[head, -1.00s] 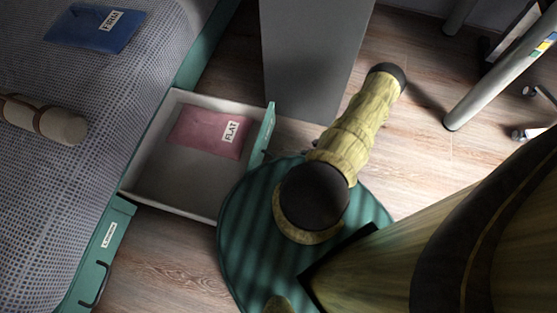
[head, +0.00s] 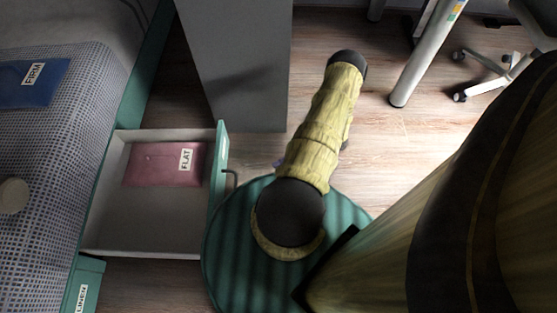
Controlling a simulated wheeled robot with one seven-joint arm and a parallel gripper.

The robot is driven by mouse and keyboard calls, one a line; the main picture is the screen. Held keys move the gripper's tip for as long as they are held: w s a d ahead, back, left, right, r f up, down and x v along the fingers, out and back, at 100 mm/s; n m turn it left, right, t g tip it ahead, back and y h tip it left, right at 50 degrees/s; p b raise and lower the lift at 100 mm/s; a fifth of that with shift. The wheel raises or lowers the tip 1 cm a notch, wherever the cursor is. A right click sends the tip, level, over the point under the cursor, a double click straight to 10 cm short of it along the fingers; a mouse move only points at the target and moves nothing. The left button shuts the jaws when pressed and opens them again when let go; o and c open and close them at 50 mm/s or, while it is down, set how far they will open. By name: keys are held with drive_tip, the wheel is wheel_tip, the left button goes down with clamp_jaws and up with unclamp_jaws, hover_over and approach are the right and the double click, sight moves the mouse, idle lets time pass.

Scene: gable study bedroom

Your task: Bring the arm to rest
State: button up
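My arm (head: 322,130), wrapped in a yellow-green sleeve with dark joints, reaches up and slightly right from above my round green base (head: 232,235). Its far end is a dark joint at the top. My gripper's fingers do not show, so I cannot see whether it holds anything. No object is visible at the arm's visible end.
An open drawer (head: 160,242) under the bed (head: 45,160) holds a pink packet labelled FLAT (head: 155,165). Its green front stands close to my base. A blue packet labelled FIRM (head: 35,85) lies on the bed. A grey cabinet (head: 240,60), table leg (head: 425,55) and chair base (head: 490,80) stand beyond.

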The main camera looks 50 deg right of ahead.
drive_tip(key=w+a+r+n+g+h+p, duration=0.2)
drive_tip(key=w+r+n+g+h+p, duration=0.1)
drive_tip(key=r+n, duration=0.5)
drive_tip(key=w+a+r+n+g+h+p, duration=0.2)
drive_tip(key=w+r+n+g+h+p, duration=0.15)
drive_tip(key=r+n, duration=0.55)
drive_tip(key=w+a+r+n+g+h+p, duration=0.25)
drive_tip(key=r+n+p, duration=0.2)
drive_tip(key=r, duration=0.65)
drive_tip(key=a+r+n+t+h+p, duration=0.35)
drive_tip(key=a+r+n, duration=0.25)
drive_tip(key=r+n, duration=0.55)
drive_tip(key=a+r+n+t+h+p, duration=0.2)
drive_tip(key=a+r+n+p, duration=0.45)
drive_tip(key=r, duration=0.75)
wheel_tip(320, 180, up, 37)
drive_tip(key=n+p, duration=0.2)
drive_tip(key=p, duration=3.4)
drive_tip(key=shift+w, duration=0.25)
drive_tip(key=shift+d, duration=0.1)
drive_tip(key=shift+f, duration=0.1)
